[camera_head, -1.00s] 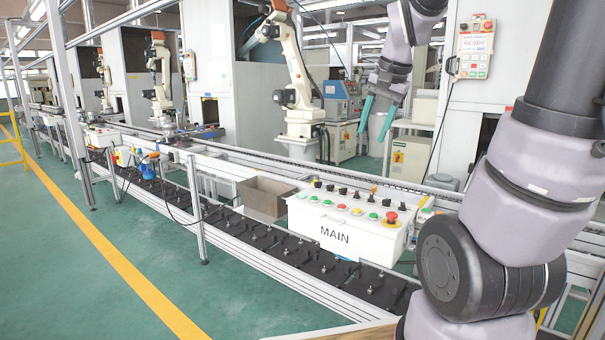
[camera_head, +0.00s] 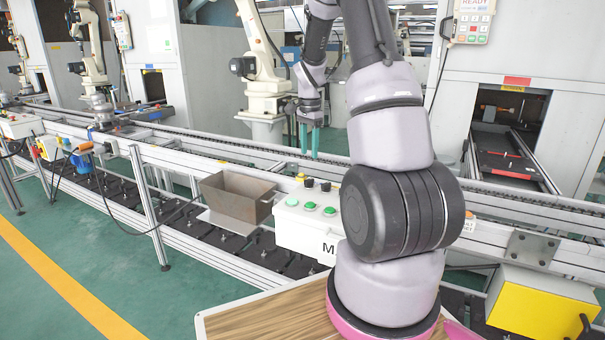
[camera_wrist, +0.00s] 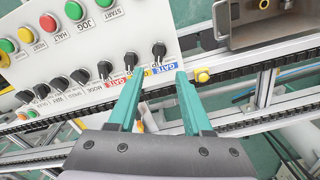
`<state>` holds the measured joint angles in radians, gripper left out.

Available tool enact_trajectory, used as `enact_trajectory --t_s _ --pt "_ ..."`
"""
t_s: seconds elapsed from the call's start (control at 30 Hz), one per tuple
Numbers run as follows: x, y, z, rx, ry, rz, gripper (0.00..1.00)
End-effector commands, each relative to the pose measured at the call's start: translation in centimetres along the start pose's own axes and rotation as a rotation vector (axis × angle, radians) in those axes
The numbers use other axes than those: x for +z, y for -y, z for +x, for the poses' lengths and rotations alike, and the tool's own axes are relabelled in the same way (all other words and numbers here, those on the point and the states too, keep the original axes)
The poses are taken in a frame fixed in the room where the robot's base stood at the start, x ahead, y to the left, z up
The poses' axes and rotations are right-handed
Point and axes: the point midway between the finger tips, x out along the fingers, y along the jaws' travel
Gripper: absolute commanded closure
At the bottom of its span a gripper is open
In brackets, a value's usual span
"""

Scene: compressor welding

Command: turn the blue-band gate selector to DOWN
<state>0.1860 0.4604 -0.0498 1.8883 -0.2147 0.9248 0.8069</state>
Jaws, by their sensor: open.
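The white MAIN panel (camera_head: 296,232) shows in the head view, its right part hidden behind my arm. In the wrist view its face (camera_wrist: 120,30) carries a row of black selector knobs. The knob at the row's right end (camera_wrist: 158,50) has a blue GATE label (camera_wrist: 163,67) beside it; which position it points to is too small to tell. Knobs beside yellow (camera_wrist: 130,60) and red GATE labels (camera_wrist: 105,69) are to its left. My gripper (camera_wrist: 157,78) is open and empty, its teal fingertips apart near the blue label, short of the knob. It also shows in the head view (camera_head: 309,150).
An open metal bin (camera_head: 236,198) stands left of the panel; its corner shows in the wrist view (camera_wrist: 262,25). A conveyor rail (camera_head: 240,150) runs behind the panel. A yellow button (camera_wrist: 201,75) is close to the right finger. Green buttons (camera_wrist: 74,11) are on the panel.

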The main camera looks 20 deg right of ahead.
Motion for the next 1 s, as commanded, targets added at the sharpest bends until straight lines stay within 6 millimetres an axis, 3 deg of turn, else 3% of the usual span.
enact_trajectory --t_s 0.3,0.5,0.93,0.97,1.0 --pt "0.1 -0.1 6.0 0.004 0.003 -0.001 0.50" --pt "0.1 -0.1 8.8 0.002 0.003 -0.001 0.50" --pt "0.1 0.0 9.8 0.000 0.001 -0.001 0.50" --pt "0.1 -0.1 9.8 0.000 0.001 -0.001 0.58" --pt "0.1 0.0 9.8 0.000 0.001 -0.001 0.73"
